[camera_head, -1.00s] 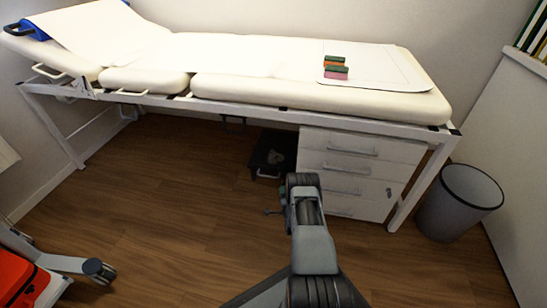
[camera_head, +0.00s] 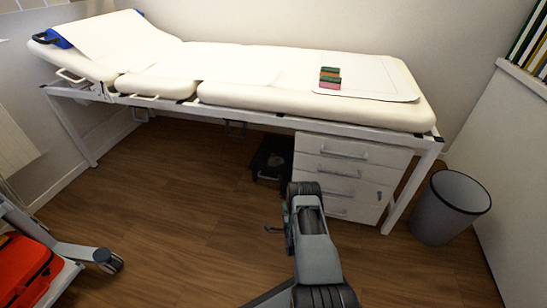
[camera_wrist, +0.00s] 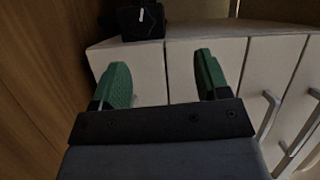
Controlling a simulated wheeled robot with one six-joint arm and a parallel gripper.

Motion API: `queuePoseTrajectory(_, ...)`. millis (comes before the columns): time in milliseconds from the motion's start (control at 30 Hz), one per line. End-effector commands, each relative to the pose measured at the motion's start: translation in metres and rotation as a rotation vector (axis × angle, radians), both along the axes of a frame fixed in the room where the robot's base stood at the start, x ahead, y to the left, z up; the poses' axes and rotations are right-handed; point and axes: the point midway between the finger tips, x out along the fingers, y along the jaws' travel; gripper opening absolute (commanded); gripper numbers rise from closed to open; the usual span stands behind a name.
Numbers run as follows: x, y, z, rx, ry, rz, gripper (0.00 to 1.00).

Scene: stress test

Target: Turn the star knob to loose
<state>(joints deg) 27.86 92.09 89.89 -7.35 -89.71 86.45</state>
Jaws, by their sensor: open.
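I cannot make out the star knob in either view. The examination couch (camera_head: 260,97) has a cream padded top on a white metal frame and stands along the wall in the head view. A dark bracket or joint shows on its frame below the raised left end. My gripper (camera_wrist: 160,78) has two green fingers, spread apart with nothing between them in the wrist view. Beyond the fingers are the pale fronts of the drawer cabinet (camera_wrist: 222,52). In the head view my arm hides most of the gripper.
The white drawer cabinet (camera_head: 342,168) stands under the couch's right end, beside a dark step-like object (camera_head: 270,160). A grey bin (camera_head: 448,207) stands right. A trolley with a red case (camera_head: 25,267) is at lower left. Wooden floor (camera_head: 165,190) lies open between. Small coloured blocks (camera_head: 330,78) lie on the couch.

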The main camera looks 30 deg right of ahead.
Motion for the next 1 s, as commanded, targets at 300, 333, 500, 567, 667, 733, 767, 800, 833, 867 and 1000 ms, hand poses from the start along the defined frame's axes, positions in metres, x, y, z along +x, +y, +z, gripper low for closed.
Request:
queuePoseTrajectory(300,0.034,0.002,0.065,-0.073,0.105,0.034,0.69)
queuePoseTrajectory(333,0.037,0.002,0.07,-0.081,0.116,0.037,0.69)
queuePoseTrajectory(500,0.051,0.003,0.103,-0.119,0.172,0.054,0.69)
queuePoseTrajectory(567,0.056,0.004,0.115,-0.135,0.192,0.06,0.69)
queuePoseTrajectory(667,0.062,0.005,0.134,-0.157,0.225,0.071,0.69)
queuePoseTrajectory(733,0.067,0.007,0.148,-0.173,0.248,0.08,0.69)
queuePoseTrajectory(767,0.069,0.007,0.154,-0.181,0.257,0.084,0.69)
queuePoseTrajectory(800,0.071,0.009,0.162,-0.19,0.271,0.089,0.69)
queuePoseTrajectory(833,0.073,0.009,0.168,-0.197,0.28,0.094,0.69)
queuePoseTrajectory(867,0.075,0.01,0.174,-0.205,0.289,0.099,0.69)
queuePoseTrajectory(1000,0.082,0.015,0.201,-0.237,0.333,0.118,0.69)
